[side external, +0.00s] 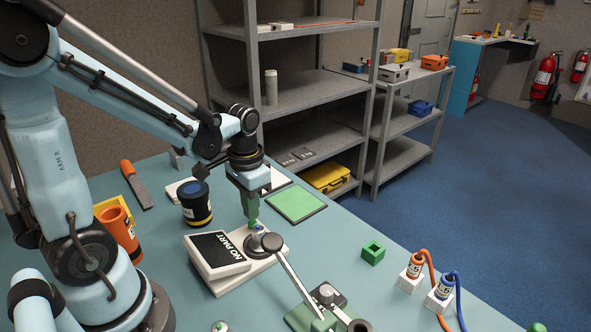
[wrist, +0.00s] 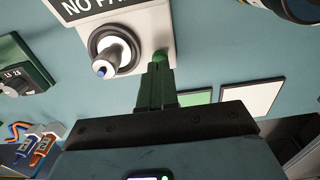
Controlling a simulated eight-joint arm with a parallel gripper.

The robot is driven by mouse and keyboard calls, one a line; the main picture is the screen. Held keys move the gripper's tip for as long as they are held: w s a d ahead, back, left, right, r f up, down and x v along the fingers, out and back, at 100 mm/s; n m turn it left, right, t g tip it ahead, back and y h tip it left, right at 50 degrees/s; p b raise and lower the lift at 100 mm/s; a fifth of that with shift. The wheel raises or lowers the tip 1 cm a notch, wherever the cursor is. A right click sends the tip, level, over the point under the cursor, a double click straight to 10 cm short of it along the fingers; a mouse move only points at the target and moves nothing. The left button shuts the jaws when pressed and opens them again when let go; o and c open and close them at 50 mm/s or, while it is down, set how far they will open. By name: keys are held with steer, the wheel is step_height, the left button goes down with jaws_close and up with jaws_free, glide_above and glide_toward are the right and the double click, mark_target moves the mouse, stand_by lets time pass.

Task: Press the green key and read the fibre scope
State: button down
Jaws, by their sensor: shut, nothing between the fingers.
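The fibre scope (side external: 205,272) is a low white unit on the table, with a tilted black screen (side external: 221,252) reading "NO PART". In the wrist view the screen (wrist: 92,5) is cut off by the top edge, above a dark round port (wrist: 112,47) with a pale, blue-tipped piece in it. My gripper (side external: 252,222) is shut and empty, pointing down at the unit's back right part. Its green fingers (wrist: 157,62) also show in the wrist view. The green key (wrist: 161,56) shows just past the fingertips, mostly hidden; I cannot tell whether they touch it.
A jointed lever arm (side external: 295,275) with a round dark head stands close right of my gripper. A black canister (side external: 196,203) is behind left. A green square block (side external: 373,252) and two corded plugs (side external: 411,276) are at right. A green mat (side external: 296,204) lies behind.

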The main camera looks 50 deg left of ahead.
mark_target(253, 223)
steer(key=shift+f, duration=1)
steer(key=shift+r, duration=3)
